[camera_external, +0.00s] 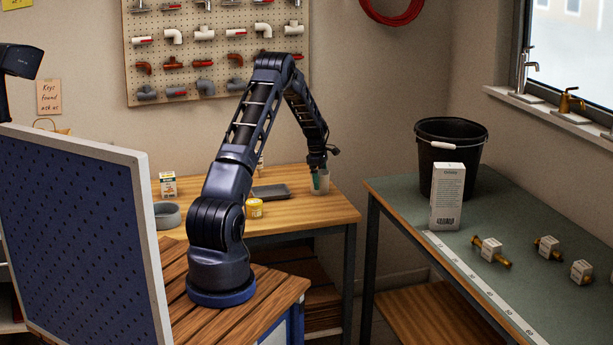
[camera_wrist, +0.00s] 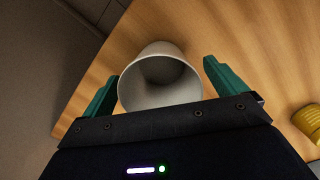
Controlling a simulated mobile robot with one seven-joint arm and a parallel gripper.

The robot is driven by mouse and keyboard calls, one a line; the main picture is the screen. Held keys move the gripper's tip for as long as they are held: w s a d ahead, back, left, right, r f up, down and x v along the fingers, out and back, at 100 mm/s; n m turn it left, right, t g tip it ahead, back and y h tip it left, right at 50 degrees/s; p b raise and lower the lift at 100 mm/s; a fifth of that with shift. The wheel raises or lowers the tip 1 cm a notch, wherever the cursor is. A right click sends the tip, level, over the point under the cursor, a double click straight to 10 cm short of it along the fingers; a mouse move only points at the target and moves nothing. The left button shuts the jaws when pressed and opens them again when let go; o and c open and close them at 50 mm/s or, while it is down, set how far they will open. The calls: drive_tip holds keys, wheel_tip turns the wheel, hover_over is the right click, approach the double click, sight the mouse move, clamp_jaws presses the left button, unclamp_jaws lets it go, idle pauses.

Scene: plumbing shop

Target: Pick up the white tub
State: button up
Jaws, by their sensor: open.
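The white tub (camera_external: 321,184) stands upright near the right end of the wooden table. In the wrist view the tub (camera_wrist: 160,88) shows its open mouth, and its inside looks empty. My gripper (camera_external: 318,179) is down at the tub in the external view. In the wrist view my gripper (camera_wrist: 158,82) is open, with one green finger on each side of the tub and a small gap beside each. I cannot tell how far down the fingers reach along the tub's wall.
A yellow jar (camera_external: 255,208), a grey tray (camera_external: 271,192), a grey bowl (camera_external: 167,215) and a small box (camera_external: 168,184) share the wooden table (camera_external: 320,213). The table edge lies close to the tub. A green-topped bench (camera_external: 405,207) with a black bucket (camera_external: 450,145) stands at right.

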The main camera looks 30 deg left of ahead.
drive_tip(key=c, duration=1)
drive_tip(key=shift+c, duration=0.2)
